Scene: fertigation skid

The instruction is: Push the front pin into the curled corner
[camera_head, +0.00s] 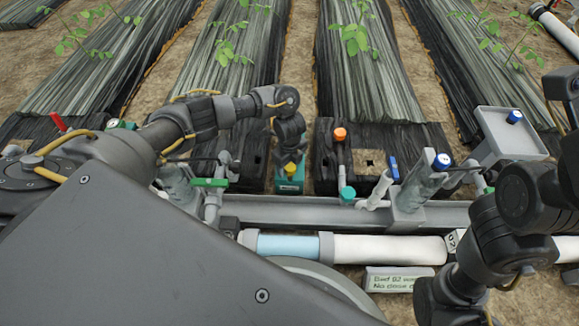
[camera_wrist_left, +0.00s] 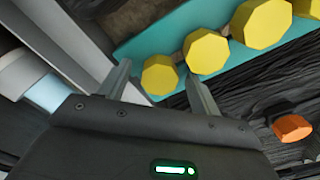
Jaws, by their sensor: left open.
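A teal holder (camera_wrist_left: 135,50) carries a row of yellow-headed pins. In the left wrist view the nearest head, the front pin (camera_wrist_left: 160,77), lies between the fingertips of my left gripper (camera_wrist_left: 157,76). The fingers are open; I cannot tell whether they touch it. Black film (camera_head: 325,180) lies behind the rail; I cannot make out a curled corner. My right gripper's fingers are not visible.
An orange knob (camera_head: 340,134) on a post stands right of the left gripper, also in the wrist view (camera_wrist_left: 292,128). A grey rail (camera_head: 300,210) and a white-and-blue pipe (camera_head: 385,249) run across the front. A grey tray (camera_head: 505,135) stands at right.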

